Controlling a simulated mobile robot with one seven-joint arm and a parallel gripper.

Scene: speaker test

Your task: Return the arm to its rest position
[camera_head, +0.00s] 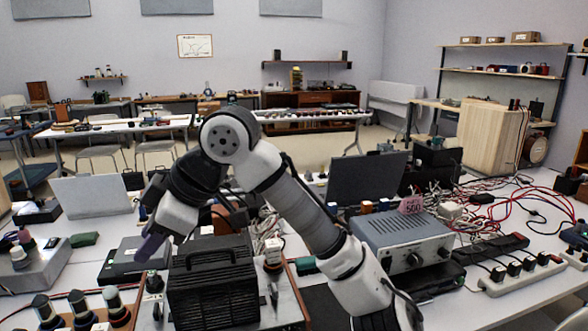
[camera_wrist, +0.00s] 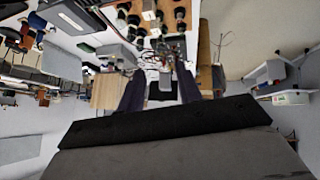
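My arm (camera_head: 300,215) rises from the lower right, bends at a high elbow, and reaches down to the left over the workbench. My gripper (camera_head: 150,246) hangs above the bench, left of the black ribbed box (camera_head: 212,282), with its fingers pointing down and left. In the wrist view, the two dark purple fingers of my gripper (camera_wrist: 161,92) stand apart, and I see nothing held between them. A wide dark shape fills the lower part of that view.
A grey amplifier-like unit (camera_head: 403,243) with a pink tag stands right of my arm, amid red and white cables. A dark laptop (camera_head: 366,178) is behind my arm, a light one (camera_head: 92,196) at left. Small bottles (camera_head: 82,308) stand front left. The bench is crowded.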

